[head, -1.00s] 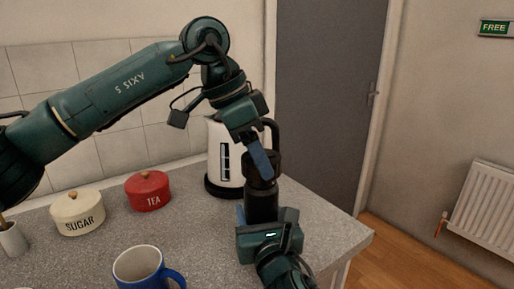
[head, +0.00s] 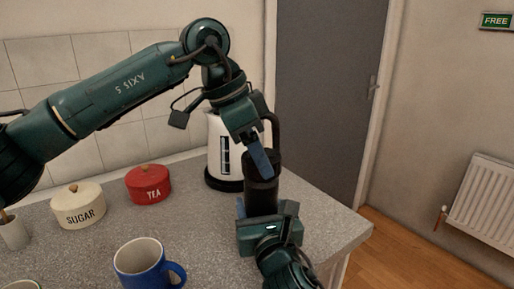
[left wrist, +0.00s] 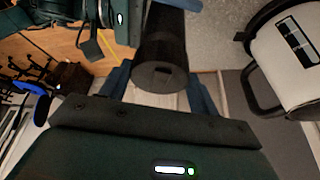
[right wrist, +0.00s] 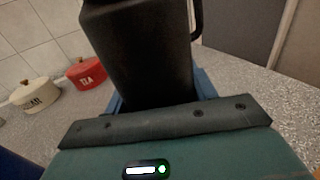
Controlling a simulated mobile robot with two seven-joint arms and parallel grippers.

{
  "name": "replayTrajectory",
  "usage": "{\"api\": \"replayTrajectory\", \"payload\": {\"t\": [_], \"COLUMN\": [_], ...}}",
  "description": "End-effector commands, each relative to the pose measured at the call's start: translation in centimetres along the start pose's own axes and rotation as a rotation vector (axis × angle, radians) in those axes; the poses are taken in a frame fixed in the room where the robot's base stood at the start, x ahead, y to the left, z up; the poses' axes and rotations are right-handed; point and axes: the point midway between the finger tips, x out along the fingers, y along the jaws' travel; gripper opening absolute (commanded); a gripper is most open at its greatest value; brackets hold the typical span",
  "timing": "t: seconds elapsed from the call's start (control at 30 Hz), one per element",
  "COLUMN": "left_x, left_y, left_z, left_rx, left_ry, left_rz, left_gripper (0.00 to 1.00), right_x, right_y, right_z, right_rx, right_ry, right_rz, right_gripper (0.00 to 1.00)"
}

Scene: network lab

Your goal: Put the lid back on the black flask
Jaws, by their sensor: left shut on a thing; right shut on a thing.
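The black flask (head: 262,201) stands upright near the counter's right end, in front of the kettle. My right gripper (head: 263,214) is shut on its lower body, which also fills the middle of the right wrist view (right wrist: 140,55). The dark lid (head: 264,166) is at the top of the flask, in line with it. My left gripper (head: 261,163) comes down from above and is shut on the lid. In the left wrist view the lid's end (left wrist: 162,80) shows between the fingers. I see no clear gap between lid and flask; whether it is fully seated I cannot tell.
A white kettle (head: 224,150) stands close behind the flask. A red tea tin (head: 149,185), a cream sugar tin (head: 78,207) and a blue mug (head: 140,264) are to the left. The grey counter (head: 190,225) is clear between them; its edge is to the right.

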Motion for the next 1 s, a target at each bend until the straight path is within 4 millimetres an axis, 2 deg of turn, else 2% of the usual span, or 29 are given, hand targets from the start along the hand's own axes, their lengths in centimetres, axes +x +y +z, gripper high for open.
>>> {"api": "replayTrajectory", "payload": {"t": [0.17, 0.7, 0.83, 1.0], "left_x": [-0.03, 0.2, 0.34, 0.25], "left_y": [-0.15, -0.69, -0.67, -0.76], "left_z": [-0.09, -0.63, -0.69, -0.68], "left_rx": [0.097, 1.007, 1.176, 1.288], "left_ry": [-0.004, -0.007, -0.01, -0.003], "left_rz": [0.042, 0.434, 0.509, 0.552], "left_gripper": [0.4, 0.4, 0.4, 0.4], "right_x": [0.0, -0.01, -0.01, -0.01], "right_y": [0.02, 0.03, 0.04, 0.04], "right_z": [-0.09, -0.09, -0.1, -0.11], "right_rx": [-0.001, -0.003, -0.003, -0.004], "right_ry": [0.002, 0.001, 0.002, 0.002], "right_rz": [0.0, 0.001, 0.001, 0.001], "right_gripper": [0.0, 0.0, 0.0, 0.0]}}
